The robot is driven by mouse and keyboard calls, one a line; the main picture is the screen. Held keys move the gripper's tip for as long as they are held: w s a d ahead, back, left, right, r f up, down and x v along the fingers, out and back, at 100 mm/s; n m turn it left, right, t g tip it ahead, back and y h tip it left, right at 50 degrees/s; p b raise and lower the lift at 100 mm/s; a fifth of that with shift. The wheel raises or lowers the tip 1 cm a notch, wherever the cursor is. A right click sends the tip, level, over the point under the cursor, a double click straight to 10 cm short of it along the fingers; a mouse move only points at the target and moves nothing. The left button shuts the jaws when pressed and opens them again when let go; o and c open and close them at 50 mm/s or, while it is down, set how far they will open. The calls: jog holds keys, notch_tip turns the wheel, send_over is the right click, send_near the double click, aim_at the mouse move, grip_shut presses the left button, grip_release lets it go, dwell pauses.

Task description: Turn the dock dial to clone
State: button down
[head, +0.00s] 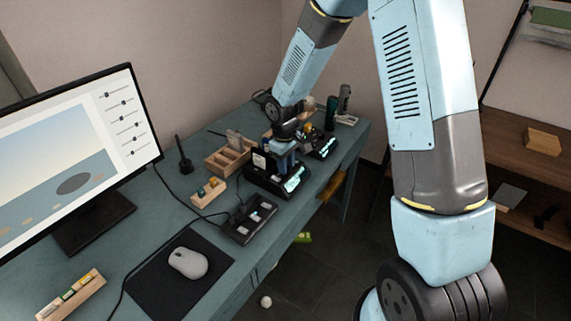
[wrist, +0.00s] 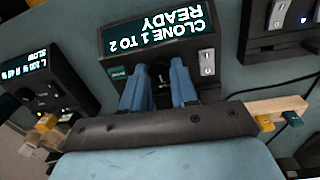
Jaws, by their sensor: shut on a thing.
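The black dock (head: 257,180) stands on the teal desk, and its lit screen shows in the head view. In the wrist view the dock's screen (wrist: 158,37) appears upside down and reads "CLONE 1 TO 2 READY". My gripper (wrist: 162,88) points down at the dock just beside the screen, its two blue fingers close together. In the head view my gripper (head: 280,148) is over the dock and partly covered by my wrist.
Another black device with a lit screen (head: 325,147) stands behind the dock; its screen (wrist: 23,72) also shows in the wrist view.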

jog(key=c, duration=1.2)
grip_release()
jog(key=shift+o, duration=0.2)
notch_tip(320, 180, up, 14)
jog(key=shift+s+a+f, duration=0.15)
jog(key=shift+a, duration=0.05)
jog(key=s+d+r+m+t, duration=0.1)
jog(key=s+d+r+m, duration=0.1)
jog(key=s+d+r, duration=0.4)
jog(key=s+d+r+m+t, duration=0.2)
jog(key=s+d+r+m, duration=0.15)
jog(key=d+r, duration=0.35)
jog(key=s+d+r+m+t, duration=0.1)
jog(key=s+d+r+m, duration=0.1)
jog(key=s, duration=0.6)
jog(key=s+d+r+m+t, duration=0.1)
jog(key=s+d+r+m, duration=0.1)
jog(key=s+d+r, duration=0.2)
jog(key=s, duration=0.3)
jog(key=shift+s+d+r, duration=0.15)
jog(key=shift+s+r, duration=0.1)
jog(key=shift+s, duration=0.15)
